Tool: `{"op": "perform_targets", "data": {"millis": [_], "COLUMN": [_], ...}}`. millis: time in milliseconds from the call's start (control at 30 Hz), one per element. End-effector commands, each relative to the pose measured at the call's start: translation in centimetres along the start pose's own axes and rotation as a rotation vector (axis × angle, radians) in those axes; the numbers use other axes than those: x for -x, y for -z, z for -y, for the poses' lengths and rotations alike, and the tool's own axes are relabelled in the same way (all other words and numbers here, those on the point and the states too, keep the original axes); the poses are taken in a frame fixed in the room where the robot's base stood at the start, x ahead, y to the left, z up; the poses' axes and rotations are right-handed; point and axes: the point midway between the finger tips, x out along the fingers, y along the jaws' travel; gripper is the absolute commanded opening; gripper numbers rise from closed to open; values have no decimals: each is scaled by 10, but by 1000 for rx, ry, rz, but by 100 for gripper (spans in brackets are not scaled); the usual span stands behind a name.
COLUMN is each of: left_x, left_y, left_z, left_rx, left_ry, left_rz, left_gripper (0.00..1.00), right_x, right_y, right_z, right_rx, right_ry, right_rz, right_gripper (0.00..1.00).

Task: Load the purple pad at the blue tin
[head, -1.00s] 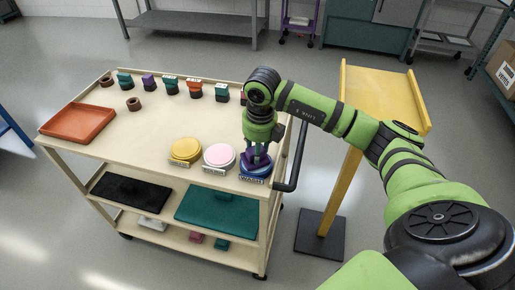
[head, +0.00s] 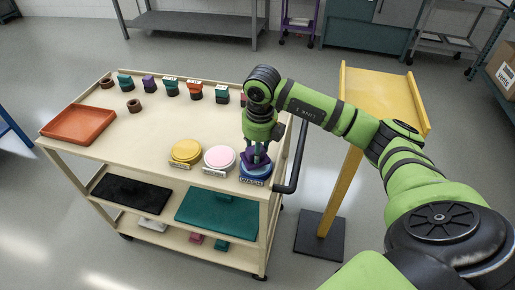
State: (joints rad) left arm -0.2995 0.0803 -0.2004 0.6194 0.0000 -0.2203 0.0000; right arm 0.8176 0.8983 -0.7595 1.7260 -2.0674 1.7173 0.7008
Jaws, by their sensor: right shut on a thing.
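My right gripper (head: 255,153) points down at the front right corner of the trolley top. It is shut on the purple pad (head: 254,161), which sits at the blue tin (head: 254,173), labelled WASH. The gripper hides part of the pad, and I cannot tell how firmly the pad touches the tin's face. A yellow tin (head: 186,151) and a pink tin (head: 219,157) stand in a row to the left of the blue one. My left gripper is not in view.
The cream trolley top (head: 160,135) is clear in the middle. An orange tray (head: 78,123) lies at its left. Several coloured stamps and brown rings line the back edge. A black handle (head: 296,160) and a yellow stand (head: 378,95) are to the right.

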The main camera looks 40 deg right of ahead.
Motion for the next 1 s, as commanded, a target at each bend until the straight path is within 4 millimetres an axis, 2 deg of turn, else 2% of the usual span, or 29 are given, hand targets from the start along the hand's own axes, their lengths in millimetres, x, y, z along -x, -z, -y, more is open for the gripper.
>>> {"op": "perform_targets", "data": {"millis": [33, 600, 1000], "left_x": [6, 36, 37], "left_y": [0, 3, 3], "left_z": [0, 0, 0], "left_rx": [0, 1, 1], "left_ry": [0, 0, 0], "left_rz": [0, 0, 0], "left_gripper": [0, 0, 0], "right_x": [8, 54, 58], "right_y": [-1, -7, -7], "right_z": [0, 1, 1], "right_rx": [0, 0, -1], "right_ry": [0, 1, 1], "right_rz": [2, 3, 2], "right_gripper": [11, 11, 11]}}
